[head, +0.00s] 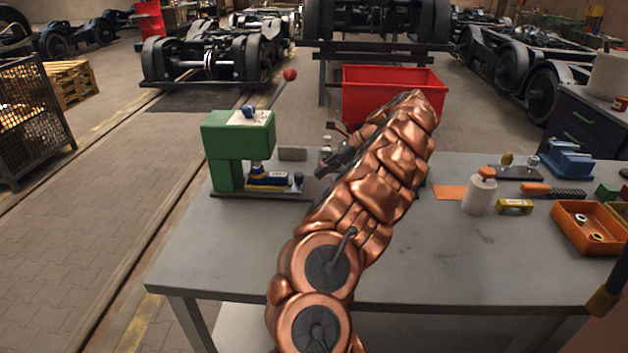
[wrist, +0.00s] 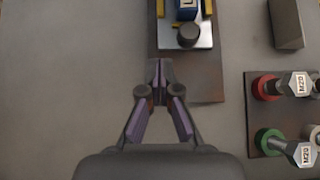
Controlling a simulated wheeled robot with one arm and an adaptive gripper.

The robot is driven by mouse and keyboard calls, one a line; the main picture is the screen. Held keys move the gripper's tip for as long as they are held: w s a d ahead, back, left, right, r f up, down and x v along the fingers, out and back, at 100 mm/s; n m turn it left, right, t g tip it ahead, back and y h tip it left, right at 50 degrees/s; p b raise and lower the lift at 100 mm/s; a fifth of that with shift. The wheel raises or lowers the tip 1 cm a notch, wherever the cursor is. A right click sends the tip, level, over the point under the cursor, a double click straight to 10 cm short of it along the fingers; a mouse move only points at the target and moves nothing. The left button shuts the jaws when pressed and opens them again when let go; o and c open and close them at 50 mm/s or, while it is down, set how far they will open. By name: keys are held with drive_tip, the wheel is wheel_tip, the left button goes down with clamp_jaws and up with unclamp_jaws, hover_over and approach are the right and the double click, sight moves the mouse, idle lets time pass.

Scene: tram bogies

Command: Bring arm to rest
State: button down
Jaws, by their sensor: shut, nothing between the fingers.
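My copper-coloured arm reaches up over the workbench (head: 450,262) in the middle of the head view. My gripper (wrist: 160,72) shows in the wrist view with its fingertips together and nothing between them. It is above the bench, over or beside the lower edge of a dark base plate (wrist: 208,88); I cannot tell its height. In the head view my gripper is small and dark, partly hidden by the arm, just right of a green press (head: 225,139).
The press has a lever with a red ball (head: 290,74). A blue block (wrist: 187,10) sits on its base. Bolts marked M20 (wrist: 298,84) stand on a rack at right. A white bottle (head: 479,194) and orange bin (head: 562,232) stand right. The bench's front middle is clear.

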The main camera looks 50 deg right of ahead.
drive_tip(key=shift+v, duration=1.4)
